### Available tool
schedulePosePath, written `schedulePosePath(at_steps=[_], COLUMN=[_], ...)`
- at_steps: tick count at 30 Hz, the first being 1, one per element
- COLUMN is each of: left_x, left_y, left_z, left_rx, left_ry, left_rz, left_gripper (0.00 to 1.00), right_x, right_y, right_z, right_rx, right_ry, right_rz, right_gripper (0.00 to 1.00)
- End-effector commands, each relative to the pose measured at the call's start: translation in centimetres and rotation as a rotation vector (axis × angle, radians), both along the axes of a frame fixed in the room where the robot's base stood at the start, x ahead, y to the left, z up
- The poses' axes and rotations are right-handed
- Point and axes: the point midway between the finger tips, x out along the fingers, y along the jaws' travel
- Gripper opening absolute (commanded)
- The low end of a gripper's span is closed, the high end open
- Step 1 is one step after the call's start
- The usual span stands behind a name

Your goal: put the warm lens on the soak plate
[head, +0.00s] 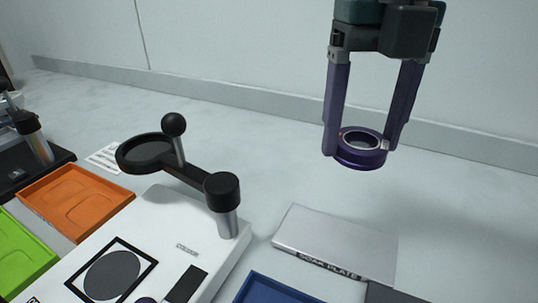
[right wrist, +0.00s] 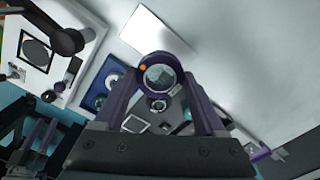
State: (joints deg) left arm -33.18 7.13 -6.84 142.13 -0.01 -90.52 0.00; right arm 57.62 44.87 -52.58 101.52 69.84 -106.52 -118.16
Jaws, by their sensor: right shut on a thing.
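My right gripper (head: 361,142) is shut on a lens in a dark purple ring (head: 358,159) and holds it in the air, with the ring lying nearly flat between the fingertips. In the right wrist view the lens (right wrist: 161,78) shows clear glass and an orange dot on its rim. The soak plate (head: 335,239) is a flat pale grey slab with its name on the front edge. It lies below the lens in the head view, bare and apart from it. It also shows as a white rectangle in the right wrist view (right wrist: 155,27).
A white instrument box (head: 165,240) with a black ring arm (head: 190,172) and posts stands left of the plate. A blue tray (head: 262,290) lies in front of the plate. Orange (head: 75,197) and green (head: 20,255) trays lie at the left. The table right of the plate is clear.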

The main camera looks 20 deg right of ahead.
Motion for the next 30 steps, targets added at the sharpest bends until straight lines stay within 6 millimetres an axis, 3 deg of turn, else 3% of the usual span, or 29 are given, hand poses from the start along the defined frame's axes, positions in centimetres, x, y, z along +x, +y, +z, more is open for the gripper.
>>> schedulePosePath(at_steps=[1, 3, 9, 17, 24, 30], left_x=[0.0, 0.0, 0.0, 0.0, 0.0, 0.0], left_y=[0.0, -0.1, -0.2, -0.3, -0.2, -0.1], left_z=[-0.7, -1.1, -2.0, -2.4, -3.4, -3.3], left_rx=[-0.001, -0.003, -0.009, -0.009, -0.009, -0.003], left_ry=[0.0, 0.0, 0.0, 0.0, 0.001, 0.002], left_rz=[0.001, 0.002, 0.005, 0.005, 0.005, 0.001], left_gripper=[0.5, 0.5, 0.5, 0.5, 0.5, 0.5], right_x=[-0.2, -0.2, -0.1, 0.0, -0.1, 0.0], right_y=[0.0, 0.0, 0.0, 0.0, 0.0, 0.0], right_z=[-2.0, -4.1, -8.8, -11.0, -14.5, -14.6], right_rx=[0.0, -0.001, 0.0, 0.0, 0.001, 0.0], right_ry=[0.007, 0.007, 0.002, 0.0, 0.002, -0.001], right_rz=[-0.002, -0.001, -0.001, -0.002, -0.001, -0.001], right_gripper=[0.15, 0.15, 0.15, 0.15, 0.15, 0.15])
